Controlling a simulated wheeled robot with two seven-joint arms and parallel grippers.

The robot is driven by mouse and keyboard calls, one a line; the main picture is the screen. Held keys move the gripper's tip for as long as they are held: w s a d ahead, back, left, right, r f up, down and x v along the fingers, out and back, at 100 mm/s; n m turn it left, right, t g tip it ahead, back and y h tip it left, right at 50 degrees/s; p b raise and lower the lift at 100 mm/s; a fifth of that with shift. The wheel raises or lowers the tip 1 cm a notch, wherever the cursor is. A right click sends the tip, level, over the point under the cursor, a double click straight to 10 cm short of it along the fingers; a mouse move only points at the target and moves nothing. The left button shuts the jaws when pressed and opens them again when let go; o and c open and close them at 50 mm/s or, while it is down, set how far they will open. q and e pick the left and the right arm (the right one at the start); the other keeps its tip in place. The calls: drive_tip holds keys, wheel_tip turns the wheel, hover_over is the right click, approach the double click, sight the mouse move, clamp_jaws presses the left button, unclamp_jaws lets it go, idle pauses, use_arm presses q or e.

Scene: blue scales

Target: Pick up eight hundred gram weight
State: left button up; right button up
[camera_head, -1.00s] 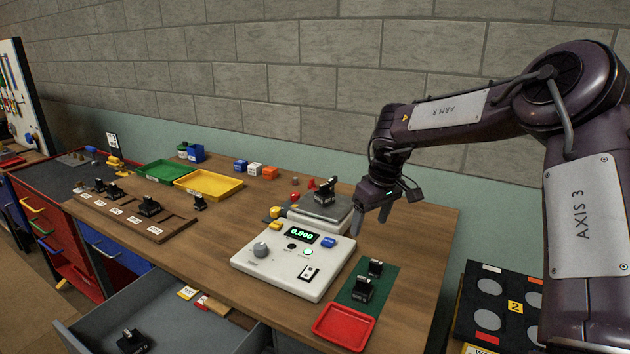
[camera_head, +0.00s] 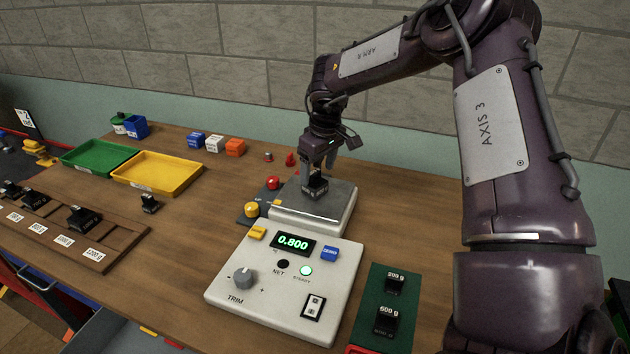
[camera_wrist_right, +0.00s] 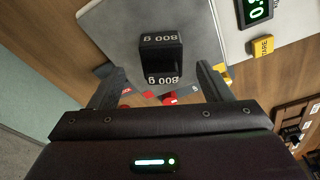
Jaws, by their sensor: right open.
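The eight hundred gram weight (camera_head: 315,184) is a black block on the metal pan (camera_head: 334,212) of the scale. Its "800 g" labels show in the right wrist view (camera_wrist_right: 161,58). The scale's display (camera_head: 292,243) reads 0.800. My right gripper (camera_head: 322,170) is open over the pan, with its fingers close around the weight in the head view. In the right wrist view the open fingers (camera_wrist_right: 155,80) point toward the weight, which lies between and slightly beyond their tips. My left gripper is out of view.
The scale's console (camera_head: 270,284) has a knob and buttons. A green mat (camera_head: 372,316) at right holds the 200 g and 600 g weights. A wooden rack (camera_head: 118,246) with black weights is at left. Green (camera_head: 98,146) and yellow (camera_head: 200,178) trays stand behind.

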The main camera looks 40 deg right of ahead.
sight(315, 171)
drive_tip(key=f, duration=0.2)
drive_tip(key=w+f+p, duration=0.1)
drive_tip(key=f, duration=0.1)
drive_tip(key=shift+w+a+f, duration=0.15)
drive_tip(key=c, duration=1.5)
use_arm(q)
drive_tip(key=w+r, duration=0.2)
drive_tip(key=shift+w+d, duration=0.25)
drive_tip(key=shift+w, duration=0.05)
use_arm(e)
clamp_jaws()
